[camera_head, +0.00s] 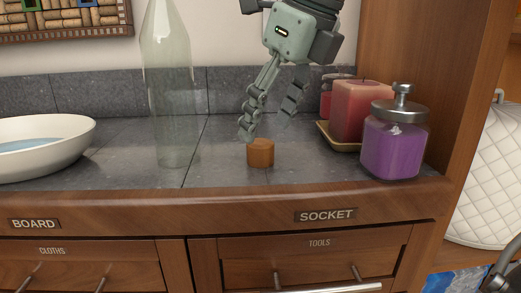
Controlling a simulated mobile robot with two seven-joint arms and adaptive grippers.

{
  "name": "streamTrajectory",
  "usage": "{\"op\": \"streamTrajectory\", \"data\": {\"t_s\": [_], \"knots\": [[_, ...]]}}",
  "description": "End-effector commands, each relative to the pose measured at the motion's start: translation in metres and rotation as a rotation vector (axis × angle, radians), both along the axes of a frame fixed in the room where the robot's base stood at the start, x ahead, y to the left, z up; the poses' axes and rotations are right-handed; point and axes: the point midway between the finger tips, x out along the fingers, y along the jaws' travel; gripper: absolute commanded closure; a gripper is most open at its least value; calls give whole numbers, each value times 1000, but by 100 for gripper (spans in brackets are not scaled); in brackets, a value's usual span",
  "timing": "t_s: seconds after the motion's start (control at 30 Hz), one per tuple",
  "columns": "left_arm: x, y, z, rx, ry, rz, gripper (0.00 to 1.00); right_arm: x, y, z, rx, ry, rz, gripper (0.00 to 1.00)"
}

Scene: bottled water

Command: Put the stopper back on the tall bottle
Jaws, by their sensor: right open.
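The tall bottle (170,85) is clear pale glass and stands upright on the grey tiled counter, left of centre. Its top is cut off by the upper edge of the picture. A short brown cork stopper (260,153) stands on the counter near the front edge, to the right of the bottle. My right gripper (265,130) points down just above the stopper, its fingers apart and empty. Its left fingertip is close to the stopper's upper left side; I cannot tell whether it touches. My left gripper is not in view.
A white bowl (75,137) with blue contents stands at the left. A purple jar (396,140) with a metal lid and red candles (358,110) on a tray stand close on the right, beside a wooden cabinet side (420,60). The counter between bottle and stopper is clear.

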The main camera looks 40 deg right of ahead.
Motion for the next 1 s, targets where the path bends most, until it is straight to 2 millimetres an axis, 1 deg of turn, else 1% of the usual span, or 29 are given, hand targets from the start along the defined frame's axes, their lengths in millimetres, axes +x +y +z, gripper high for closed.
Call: {"op": "streamTrajectory", "data": {"t_s": [0.03,0.2,0.3,0.67,0.7,1.0], "knots": [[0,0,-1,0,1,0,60,2,0,-8,-2,6,0,39],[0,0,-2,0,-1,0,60,12,3,-32,-1,6,0,39],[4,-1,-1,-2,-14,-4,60,16,4,-41,-1,4,0,39],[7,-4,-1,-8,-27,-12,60,17,4,-43,0,2,0,39],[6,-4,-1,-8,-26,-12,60,17,4,-43,0,2,0,40],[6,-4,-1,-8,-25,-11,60,17,4,-43,0,2,0,78]]}}
